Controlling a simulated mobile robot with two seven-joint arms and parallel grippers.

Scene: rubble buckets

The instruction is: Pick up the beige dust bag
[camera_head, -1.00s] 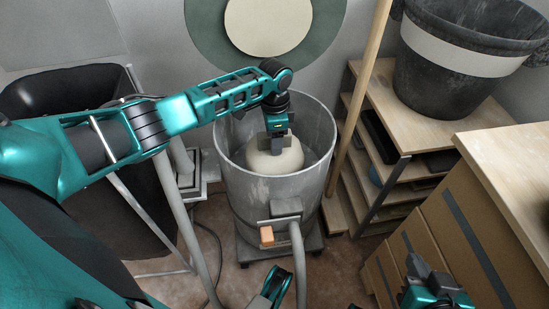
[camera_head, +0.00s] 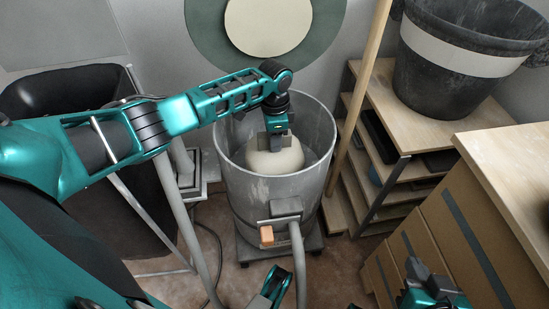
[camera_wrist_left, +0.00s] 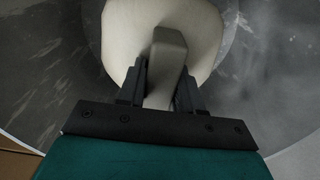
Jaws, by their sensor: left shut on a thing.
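The beige dust bag (camera_head: 275,162) is a rounded pale lump inside the open grey metal drum (camera_head: 262,190). My left gripper (camera_head: 276,143) points down into the drum and is shut on the bag's top. In the left wrist view the bag (camera_wrist_left: 118,30) fills the top middle, and its raised neck (camera_wrist_left: 166,52) lies between the two dark fingers of my left gripper (camera_wrist_left: 160,88). The bag's underside is hidden, so I cannot tell whether it touches the drum's bottom. My right gripper (camera_head: 425,280) is at the lower right, away from the bag; its fingers are unclear.
A wooden pole (camera_head: 357,110) leans just right of the drum. A shelf (camera_head: 400,135) carries a black bucket (camera_head: 455,65) with a white band. A black bin (camera_head: 120,190) is at the left, and a hose (camera_head: 299,265) runs from the drum's front.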

